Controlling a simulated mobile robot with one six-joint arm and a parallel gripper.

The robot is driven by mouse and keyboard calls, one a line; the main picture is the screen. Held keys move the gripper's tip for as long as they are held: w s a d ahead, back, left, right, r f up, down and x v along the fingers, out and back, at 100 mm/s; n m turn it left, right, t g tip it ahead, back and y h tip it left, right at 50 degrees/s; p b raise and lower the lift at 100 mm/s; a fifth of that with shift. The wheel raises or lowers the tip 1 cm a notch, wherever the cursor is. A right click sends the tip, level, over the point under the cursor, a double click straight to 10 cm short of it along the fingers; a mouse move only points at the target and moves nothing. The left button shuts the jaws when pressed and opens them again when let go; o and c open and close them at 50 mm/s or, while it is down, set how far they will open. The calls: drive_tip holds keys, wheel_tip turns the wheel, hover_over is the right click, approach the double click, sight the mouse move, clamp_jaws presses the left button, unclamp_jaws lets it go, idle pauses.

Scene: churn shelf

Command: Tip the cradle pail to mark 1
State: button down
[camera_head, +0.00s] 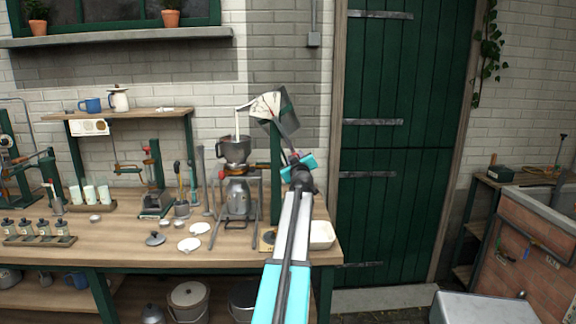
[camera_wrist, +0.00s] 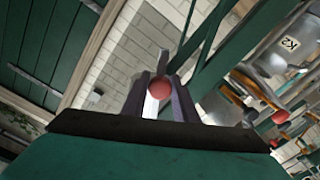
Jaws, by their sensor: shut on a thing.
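The cradle pail (camera_head: 288,113) hangs tilted at the top of a green post (camera_head: 275,170), its spout side toward the left. A pale scale plate (camera_head: 266,104) shows beside it; its marks are too small to read. My gripper (camera_head: 295,157) is just below and right of the pail. In the wrist view my gripper (camera_wrist: 160,90) is shut on a red ball knob (camera_wrist: 160,87) on a grey lever. The pail's inside is hidden.
Under the bowl a metal can (camera_head: 237,196) stands in a frame on the wooden bench (camera_head: 120,240). A shelf (camera_head: 125,113) stands left. The green door (camera_head: 390,200) is at right.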

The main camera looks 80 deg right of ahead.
drive_tip(key=shift+s+d+r, duration=0.1)
drive_tip(key=shift+s, duration=0.3)
drive_tip(key=c, duration=1.4)
unclamp_jaws()
drive_tip(key=shift+c, duration=0.2)
drive_tip(key=shift+w, duration=0.1)
drive_tip(key=b+v, duration=0.3)
drive_tip(key=v, duration=1.1)
drive_tip(key=shift+w, duration=0.1)
